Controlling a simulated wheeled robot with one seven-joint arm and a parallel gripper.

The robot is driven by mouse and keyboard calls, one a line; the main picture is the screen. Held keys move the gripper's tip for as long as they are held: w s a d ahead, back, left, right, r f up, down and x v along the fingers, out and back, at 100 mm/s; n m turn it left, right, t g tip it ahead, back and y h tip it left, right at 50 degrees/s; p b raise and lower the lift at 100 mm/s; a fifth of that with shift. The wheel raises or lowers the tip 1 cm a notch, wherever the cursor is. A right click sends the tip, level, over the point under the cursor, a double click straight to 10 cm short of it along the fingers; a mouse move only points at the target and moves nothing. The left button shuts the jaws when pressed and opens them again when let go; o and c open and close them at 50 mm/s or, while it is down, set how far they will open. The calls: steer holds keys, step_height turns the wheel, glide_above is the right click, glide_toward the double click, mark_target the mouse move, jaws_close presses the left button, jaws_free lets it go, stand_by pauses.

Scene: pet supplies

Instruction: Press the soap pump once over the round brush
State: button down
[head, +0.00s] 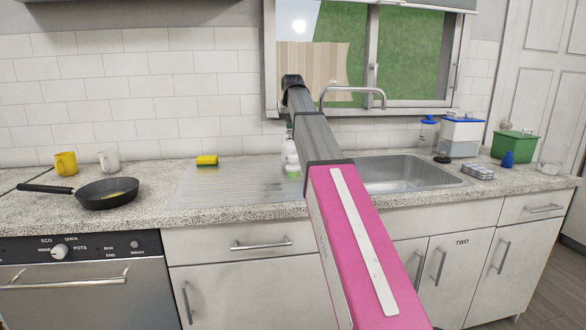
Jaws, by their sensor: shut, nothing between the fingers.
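My arm (327,150), pink and grey, reaches forward over the counter to a black joint near the window. I do not see my gripper's fingers; the arm may be hiding them. White rounded shapes (290,150) with green (292,171) low down show at the arm's left edge, partly hidden. I cannot tell whether they are the soap pump. A clear bottle with a blue top (428,133) stands behind the sink's right end. A small dark low object (442,159) lies in front of it. I cannot tell whether it is the round brush.
The steel sink (410,176) has a tap (355,90) behind it. A yellow sponge (207,160) lies by the drainer (235,185). A pan (105,193) and two mugs (66,162) stand left. A blue-lidded container (460,138) and green box (514,146) stand right.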

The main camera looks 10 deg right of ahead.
steer(key=shift+f, duration=0.35)
steer(key=shift+r, duration=1.5)
step_height(320, 180, up, 6)
stand_by(0.6)
steer(key=shift+s, duration=0.1)
